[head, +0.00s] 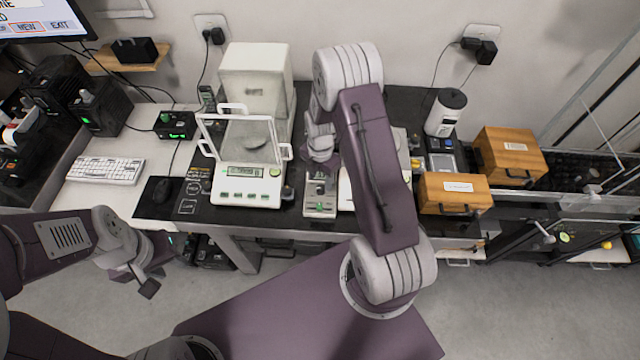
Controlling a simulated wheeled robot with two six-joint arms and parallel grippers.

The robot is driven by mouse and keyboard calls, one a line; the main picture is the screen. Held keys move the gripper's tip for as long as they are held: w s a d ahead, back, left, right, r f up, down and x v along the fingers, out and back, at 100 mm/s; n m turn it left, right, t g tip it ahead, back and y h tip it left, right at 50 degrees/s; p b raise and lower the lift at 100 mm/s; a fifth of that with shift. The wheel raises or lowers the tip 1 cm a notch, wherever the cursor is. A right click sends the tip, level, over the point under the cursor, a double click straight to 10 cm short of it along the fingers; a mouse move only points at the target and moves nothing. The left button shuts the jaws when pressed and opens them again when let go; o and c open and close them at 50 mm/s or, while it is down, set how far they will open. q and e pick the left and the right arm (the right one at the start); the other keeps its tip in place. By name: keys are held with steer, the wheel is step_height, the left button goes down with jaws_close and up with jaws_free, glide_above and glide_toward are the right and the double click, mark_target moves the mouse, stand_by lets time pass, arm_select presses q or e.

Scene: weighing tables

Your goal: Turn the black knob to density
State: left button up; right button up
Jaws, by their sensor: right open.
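A white analytical balance (247,186) with a glass draft shield stands on the black mat, its green display lit. A small dark round knob-like part (288,193) sits at its right front corner; I cannot read any markings by it. A narrow grey device (320,208) with a green light stands just right of it. My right gripper (320,170) points down over the back of this device; its fingertips are small and partly hidden, and contact cannot be told. It is open. My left gripper (160,266) is open and empty, in front of the table edge at left.
My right arm hides part of another white instrument. Two wooden boxes (510,155) and a white cylinder-shaped device (445,112) stand to the right.

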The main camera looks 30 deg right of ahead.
mark_target(321, 188)
step_height(321, 188, down, 4)
steer(key=shift+s+f, duration=0.1)
steer(key=shift+s+f+p, duration=0.1)
steer(key=shift+f+p, duration=0.05)
steer(key=shift+p, duration=0.15)
steer(key=shift+f, duration=0.1)
steer(key=shift+c, duration=0.3)
jaws_close()
